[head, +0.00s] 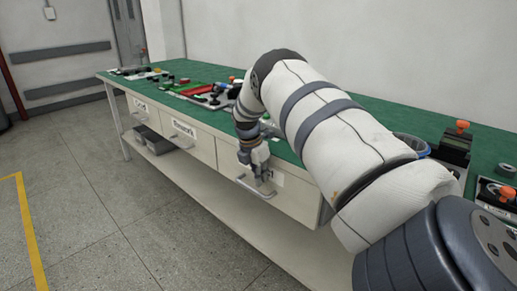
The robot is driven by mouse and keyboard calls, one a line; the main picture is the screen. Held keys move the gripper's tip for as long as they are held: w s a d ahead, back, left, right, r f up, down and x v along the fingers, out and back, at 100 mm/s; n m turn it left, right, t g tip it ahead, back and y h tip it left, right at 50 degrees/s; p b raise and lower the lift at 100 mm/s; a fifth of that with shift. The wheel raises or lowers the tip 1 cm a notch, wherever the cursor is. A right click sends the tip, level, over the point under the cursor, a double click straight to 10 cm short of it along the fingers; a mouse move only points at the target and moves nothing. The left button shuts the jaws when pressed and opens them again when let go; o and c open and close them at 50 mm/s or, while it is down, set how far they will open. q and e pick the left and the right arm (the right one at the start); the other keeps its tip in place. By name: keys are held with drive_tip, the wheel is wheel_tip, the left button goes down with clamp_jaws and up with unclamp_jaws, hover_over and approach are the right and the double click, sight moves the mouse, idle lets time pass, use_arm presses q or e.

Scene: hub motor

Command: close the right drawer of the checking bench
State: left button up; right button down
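The checking bench (395,118) has a green top and a row of pale drawers along its front. The right drawer (297,198) is the one nearest me. Its front seems to stand slightly out from the bench, with a narrow side edge showing at its right end; my arm hides its top. Its bar handle (252,187) is on the front. My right gripper (262,180) points down at this handle, touching it or very close. I cannot tell whether its fingers are closed around the bar. My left gripper is not in view.
The drawers labelled Good (141,107) and Rework (185,130) look shut. A grey bin (153,140) sits on the lower shelf (215,195). Small parts and a red tray (196,88) lie on the top. The floor (110,215) in front is clear.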

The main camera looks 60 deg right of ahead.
drive_tip(key=w+a+r+p, duration=0.25)
drive_tip(key=a+r, duration=0.35)
drive_tip(key=r, duration=0.4)
drive_tip(key=s+a+f+m+y+p, duration=0.1)
drive_tip(key=s+a+f+m, duration=0.2)
drive_tip(key=s+a+f, duration=0.5)
drive_tip(key=s+a+f+m+y, duration=0.1)
drive_tip(key=s+a+f+m, duration=0.35)
drive_tip(key=a+f, duration=0.8)
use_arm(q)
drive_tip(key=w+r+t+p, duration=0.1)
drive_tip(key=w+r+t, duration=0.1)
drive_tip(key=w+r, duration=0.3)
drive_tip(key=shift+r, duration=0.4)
use_arm(e)
drive_tip(key=s+a+m+g, duration=0.1)
drive_tip(key=s+a+m, duration=0.3)
drive_tip(key=s, duration=0.8)
drive_tip(key=s+a+m, duration=0.4)
drive_tip(key=s+a, duration=0.5)
drive_tip(key=s, duration=0.4)
drive_tip(key=shift+s+r+g+y, duration=0.15)
drive_tip(key=shift+r+g+y, duration=0.05)
drive_tip(key=shift+g+y, duration=0.2)
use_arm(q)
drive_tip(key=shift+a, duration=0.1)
